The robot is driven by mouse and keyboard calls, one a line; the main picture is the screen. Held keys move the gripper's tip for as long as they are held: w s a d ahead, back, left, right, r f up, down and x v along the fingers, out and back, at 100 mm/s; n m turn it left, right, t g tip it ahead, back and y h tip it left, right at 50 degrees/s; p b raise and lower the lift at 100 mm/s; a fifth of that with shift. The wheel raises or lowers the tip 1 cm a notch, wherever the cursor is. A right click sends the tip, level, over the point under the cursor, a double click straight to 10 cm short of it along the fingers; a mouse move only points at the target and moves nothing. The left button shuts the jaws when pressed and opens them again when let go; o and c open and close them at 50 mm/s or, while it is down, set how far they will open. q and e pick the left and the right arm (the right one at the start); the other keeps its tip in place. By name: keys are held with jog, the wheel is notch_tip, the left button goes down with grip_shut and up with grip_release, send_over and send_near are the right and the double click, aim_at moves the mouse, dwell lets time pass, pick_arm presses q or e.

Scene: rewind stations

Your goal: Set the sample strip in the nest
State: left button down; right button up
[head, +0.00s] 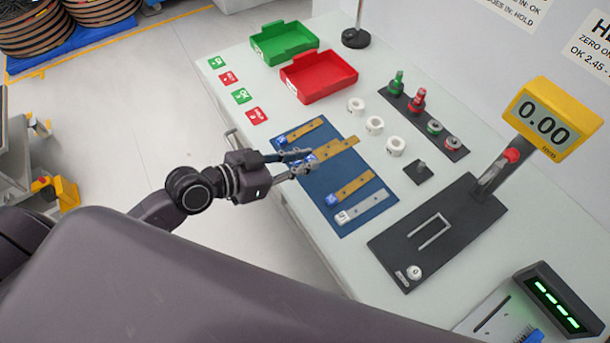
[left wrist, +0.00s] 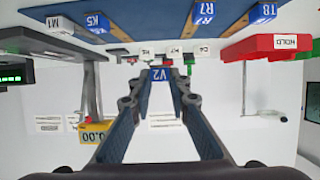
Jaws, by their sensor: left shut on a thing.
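My left gripper (head: 300,163) is shut on a brass sample strip by its blue end tab (head: 310,160). The tab reads V2 in the left wrist view (left wrist: 162,75), between the fingertips (left wrist: 160,78). The held strip appears to be over the blue mat and overlaps what looks like another brass strip (head: 345,142). A dark gauge base (head: 400,247) with a pale U-shaped outline (head: 430,231), perhaps the nest, lies to the right and looks empty. Its yellow display (head: 548,118) reads 0.00. My right gripper is not in view.
The blue mat (head: 312,198) also bears brass strips (head: 305,130) (head: 352,187) and a silver strip (head: 365,208). White rings (head: 375,125), a green tray (head: 284,40) and a red tray (head: 320,75) stand behind. A green-lit device (head: 560,300) is at lower right.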

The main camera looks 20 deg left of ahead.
aim_at(304, 183)
pick_arm(q)
notch_tip(304, 183, down, 7)
jog(key=shift+r+b, duration=0.1)
jog(key=shift+b, duration=0.45)
jog(key=shift+f, duration=0.3)
jog(key=c, duration=1.8)
grip_release()
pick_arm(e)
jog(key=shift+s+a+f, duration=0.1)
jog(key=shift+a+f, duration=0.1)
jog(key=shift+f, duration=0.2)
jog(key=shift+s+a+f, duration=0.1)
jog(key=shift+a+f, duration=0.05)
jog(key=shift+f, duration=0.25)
pick_arm(q)
jog(key=shift+r, duration=0.15)
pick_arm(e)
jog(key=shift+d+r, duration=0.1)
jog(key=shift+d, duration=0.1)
